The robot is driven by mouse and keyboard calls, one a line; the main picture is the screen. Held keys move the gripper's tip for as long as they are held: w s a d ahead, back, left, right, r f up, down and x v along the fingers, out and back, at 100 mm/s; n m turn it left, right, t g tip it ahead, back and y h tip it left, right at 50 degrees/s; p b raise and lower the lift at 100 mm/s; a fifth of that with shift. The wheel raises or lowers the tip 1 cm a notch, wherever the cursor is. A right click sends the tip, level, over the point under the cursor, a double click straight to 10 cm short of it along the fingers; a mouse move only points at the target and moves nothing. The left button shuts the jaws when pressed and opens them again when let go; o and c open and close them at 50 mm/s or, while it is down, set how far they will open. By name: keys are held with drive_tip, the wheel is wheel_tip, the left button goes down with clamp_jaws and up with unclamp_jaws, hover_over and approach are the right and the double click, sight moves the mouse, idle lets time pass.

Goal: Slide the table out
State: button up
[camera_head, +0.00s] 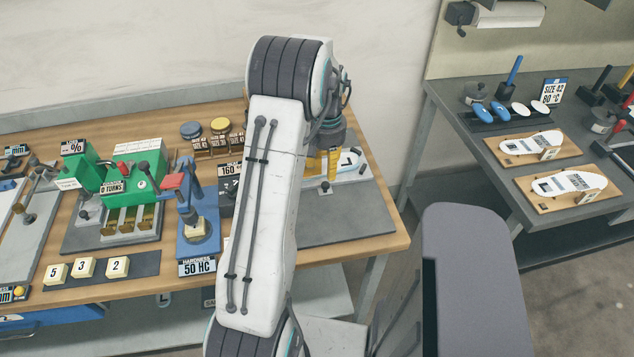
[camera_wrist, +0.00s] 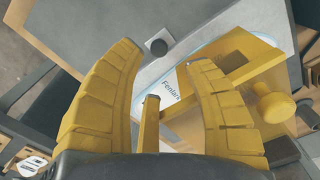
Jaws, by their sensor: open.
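My gripper (camera_head: 328,170) is at the right end of the wooden workbench, partly hidden behind my arm. In the wrist view its two yellow ribbed fingers (camera_wrist: 165,62) are spread apart, with nothing clamped between them. A pale plate carrying a white, blue-edged insole (camera_head: 352,161) lies just beyond the gripper; the insole, with printed lettering, also shows in the wrist view (camera_wrist: 180,84). Yellow bars and a yellow knob (camera_wrist: 275,108) sit at the right finger, partly hiding the insole.
A grey base plate (camera_head: 350,217) lies at the bench's right end, mostly bare in front. To the left stand a blue hardness tester (camera_head: 190,242) and a green machine (camera_head: 130,190). A second dark table (camera_head: 480,150) on the right carries insoles on wooden boards (camera_head: 565,196).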

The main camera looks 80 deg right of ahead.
sight(326, 184)
drive_tip(key=shift+f+p, duration=0.55)
drive_tip(key=shift+f, duration=3.05)
drive_tip(key=shift+o, duration=0.2)
clamp_jaws()
